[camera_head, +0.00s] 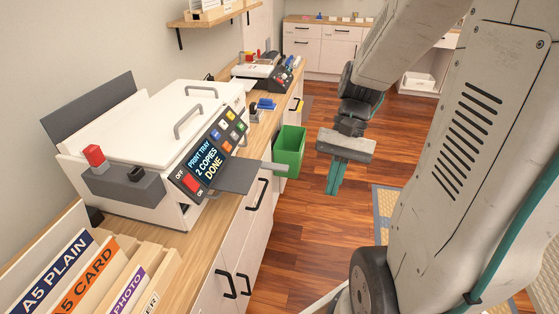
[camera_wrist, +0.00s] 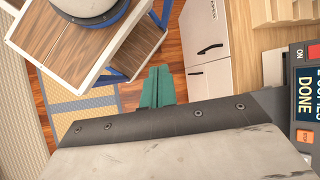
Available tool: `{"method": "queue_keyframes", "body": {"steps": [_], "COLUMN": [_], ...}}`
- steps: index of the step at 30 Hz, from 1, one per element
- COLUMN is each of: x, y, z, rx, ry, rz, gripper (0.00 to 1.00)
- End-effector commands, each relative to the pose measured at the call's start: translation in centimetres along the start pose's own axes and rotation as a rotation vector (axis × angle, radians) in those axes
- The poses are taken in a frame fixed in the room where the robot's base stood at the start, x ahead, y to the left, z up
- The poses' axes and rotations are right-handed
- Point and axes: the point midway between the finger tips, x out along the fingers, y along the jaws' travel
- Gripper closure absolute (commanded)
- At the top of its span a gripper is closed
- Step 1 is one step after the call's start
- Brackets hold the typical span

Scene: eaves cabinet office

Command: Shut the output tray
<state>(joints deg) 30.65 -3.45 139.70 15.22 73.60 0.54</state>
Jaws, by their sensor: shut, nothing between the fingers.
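The white printer (camera_head: 150,130) stands on the wooden counter at the left in the head view. Its dark grey output tray (camera_head: 235,177) sticks out from the front below the control panel (camera_head: 205,155), over the counter's edge.
A green bin (camera_head: 289,150) is beyond the tray by the cabinet front. Paper folders (camera_head: 85,275) stand on the near counter. Cabinet handles (camera_head: 228,285) jut out below. In the wrist view, a wooden cart (camera_wrist: 70,45) is at the upper left. Wooden floor (camera_head: 310,220) lies clear between.

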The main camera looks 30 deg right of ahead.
Motion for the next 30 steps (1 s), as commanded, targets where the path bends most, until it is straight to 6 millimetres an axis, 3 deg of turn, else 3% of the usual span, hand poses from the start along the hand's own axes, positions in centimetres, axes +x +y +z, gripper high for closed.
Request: {"method": "queue_keyframes", "body": {"steps": [11, 22, 26, 30], "x": [3.2, 6.0, 5.7, 3.4], "y": [2.6, 7.0, 7.7, 7.6], "z": [-9.4, -20.4, -24.0, -25.9], "rx": [0.456, 0.850, 0.923, 0.935], "ry": [-0.352, -0.611, -0.647, -0.637], "rz": [-0.490, -1.072, -1.242, -1.349], "gripper": [1.00, 1.00, 1.00, 1.00]}}
